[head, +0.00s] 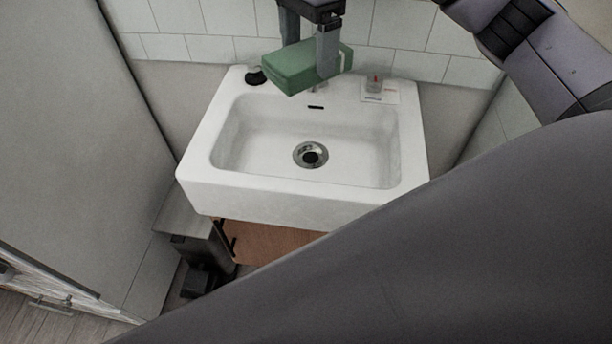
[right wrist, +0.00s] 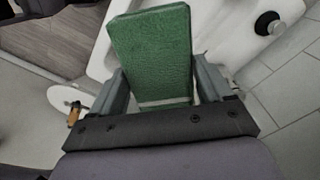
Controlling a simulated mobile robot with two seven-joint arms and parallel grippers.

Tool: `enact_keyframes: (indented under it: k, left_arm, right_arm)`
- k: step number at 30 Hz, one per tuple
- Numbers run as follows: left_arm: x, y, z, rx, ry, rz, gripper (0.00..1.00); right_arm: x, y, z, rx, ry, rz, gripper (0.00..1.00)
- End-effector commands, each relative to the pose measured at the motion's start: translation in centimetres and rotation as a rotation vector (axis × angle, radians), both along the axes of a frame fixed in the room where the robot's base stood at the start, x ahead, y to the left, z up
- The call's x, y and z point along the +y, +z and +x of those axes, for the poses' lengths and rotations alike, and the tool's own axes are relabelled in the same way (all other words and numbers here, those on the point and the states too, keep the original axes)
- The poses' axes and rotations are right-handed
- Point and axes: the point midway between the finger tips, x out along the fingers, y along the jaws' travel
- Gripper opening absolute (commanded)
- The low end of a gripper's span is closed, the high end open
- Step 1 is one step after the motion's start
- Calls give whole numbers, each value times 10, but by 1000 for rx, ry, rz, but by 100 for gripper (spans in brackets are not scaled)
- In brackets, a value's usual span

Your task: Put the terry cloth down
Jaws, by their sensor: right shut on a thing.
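The terry cloth is a green folded block (head: 300,66) in the head view, held above the back edge of the white sink (head: 197,150). It also shows in the right wrist view (right wrist: 152,45), upright between the fingers. My right gripper (head: 309,55) is shut on the cloth, with a finger on either side of it. The cloth hides part of the sink's back rim and whatever stands behind it. My left gripper is not in either view.
A black round fitting (head: 255,76) sits on the sink's back left corner. A small clear item (head: 374,84) stands on a white card (head: 391,97) at the back right. The basin with its drain (head: 310,154) is empty. A tiled wall (head: 190,45) is close behind.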

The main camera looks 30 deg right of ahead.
Motion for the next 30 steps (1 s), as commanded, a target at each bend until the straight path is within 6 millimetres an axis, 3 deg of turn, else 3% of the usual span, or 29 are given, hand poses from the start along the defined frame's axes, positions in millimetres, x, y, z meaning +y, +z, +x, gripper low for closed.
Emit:
enact_keyframes:
  k: [11,24,30]
  left_arm:
    - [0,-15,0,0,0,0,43]
    - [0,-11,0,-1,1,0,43]
    - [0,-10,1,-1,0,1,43]
  right_arm:
    - [1,-79,-1,6,2,2,55]
    - [1,-191,-2,7,2,0,55]
    - [0,-224,-1,2,2,0,55]
